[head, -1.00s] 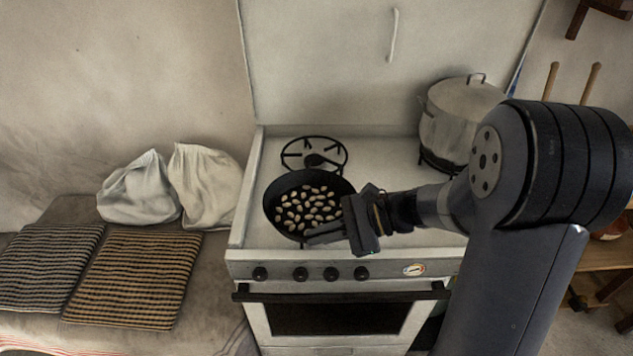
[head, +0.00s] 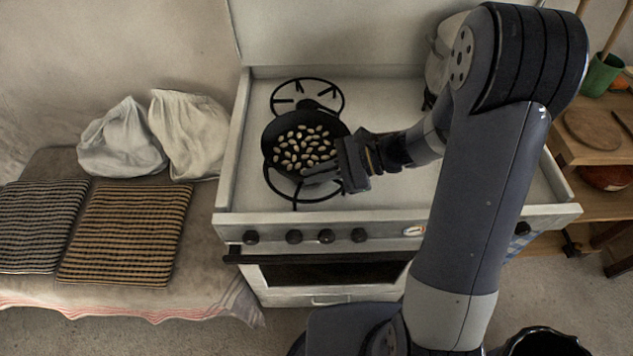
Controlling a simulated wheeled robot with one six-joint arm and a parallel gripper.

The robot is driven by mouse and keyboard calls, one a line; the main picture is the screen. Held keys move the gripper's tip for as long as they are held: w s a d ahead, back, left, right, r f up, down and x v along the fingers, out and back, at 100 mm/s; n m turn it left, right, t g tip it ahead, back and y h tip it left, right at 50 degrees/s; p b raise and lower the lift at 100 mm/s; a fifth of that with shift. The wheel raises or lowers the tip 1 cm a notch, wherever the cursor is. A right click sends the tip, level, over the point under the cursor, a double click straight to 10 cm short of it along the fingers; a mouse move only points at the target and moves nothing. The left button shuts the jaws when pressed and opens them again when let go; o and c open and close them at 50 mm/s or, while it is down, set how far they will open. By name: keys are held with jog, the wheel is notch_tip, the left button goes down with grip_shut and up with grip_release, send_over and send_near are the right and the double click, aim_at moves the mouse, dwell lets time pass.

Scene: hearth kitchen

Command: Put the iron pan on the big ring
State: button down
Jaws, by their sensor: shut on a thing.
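The iron pan (head: 268,139) is black and round, with several pale beans or nuts in it. It overlaps the front edge of the back ring (head: 283,84) and the rear part of the front ring (head: 297,205). I cannot tell how high it is above the hob. My gripper (head: 320,174) is at the pan's front right side and is shut on it. The held part, probably the handle, is hidden by the jaws. Both rings are black with prongs. I cannot tell from their visible parts which is the big one.
White sacks (head: 190,130) and striped cushions (head: 125,235) lie on the bench at left. The white hob top (head: 385,105) is bare right of the back ring.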

jog(key=shift+f, duration=1.95)
jog(key=shift+f, duration=0.15)
jog(key=c, duration=1.6)
grip_release()
jog(key=b+v, duration=0.1)
jog(key=v, duration=1.1)
